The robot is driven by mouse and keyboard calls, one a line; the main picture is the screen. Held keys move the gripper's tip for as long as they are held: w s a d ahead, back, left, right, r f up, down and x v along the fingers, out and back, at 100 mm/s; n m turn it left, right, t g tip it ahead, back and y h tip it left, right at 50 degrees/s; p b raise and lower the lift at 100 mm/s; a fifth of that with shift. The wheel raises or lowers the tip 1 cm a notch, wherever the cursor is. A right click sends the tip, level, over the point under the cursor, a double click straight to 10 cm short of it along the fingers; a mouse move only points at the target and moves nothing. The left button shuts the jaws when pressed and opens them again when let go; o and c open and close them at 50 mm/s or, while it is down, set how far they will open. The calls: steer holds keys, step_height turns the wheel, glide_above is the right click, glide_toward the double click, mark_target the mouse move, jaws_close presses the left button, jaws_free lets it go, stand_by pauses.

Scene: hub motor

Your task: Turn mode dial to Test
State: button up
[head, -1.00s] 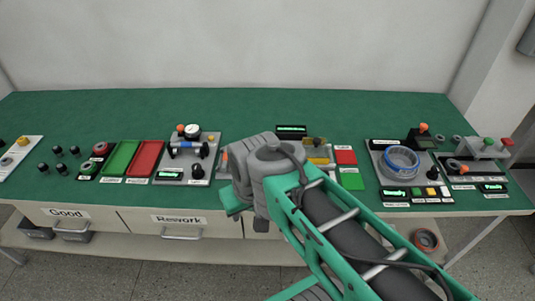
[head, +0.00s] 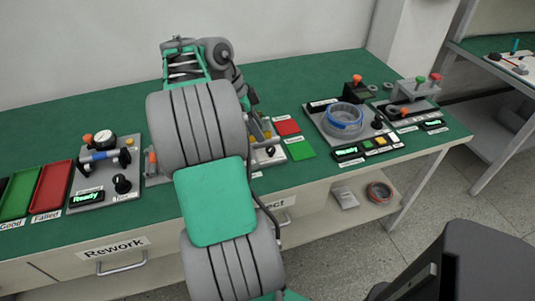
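A black knob (head: 122,184) stands on the grey left station, beside a green-lit "Ready" display (head: 87,197). Another small dark knob (head: 270,152) shows on the middle station, just right of my arm. Another dark knob (head: 377,122) is on the right station by the blue-ringed coil. The small labels by these knobs are too small to read, so I cannot tell which one is the mode dial or its setting. My arm rises in front of the bench and covers much of the middle station. My gripper is hidden behind the arm links.
Green (head: 20,197) and red (head: 53,187) trays lie at left. A red pad (head: 287,127) and a green pad (head: 300,149) lie right of the middle station. The blue-ringed coil (head: 345,120) sits further right. The "Rework" drawer (head: 115,250) is below the bench edge.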

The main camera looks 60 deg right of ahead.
mark_target(270, 148)
steer(key=b+x, duration=0.2)
steer(key=x, duration=0.5)
steer(key=shift+s+d+f, duration=0.15)
steer(key=shift+s+f, duration=0.05)
steer(key=shift+s, duration=0.1)
jaws_close()
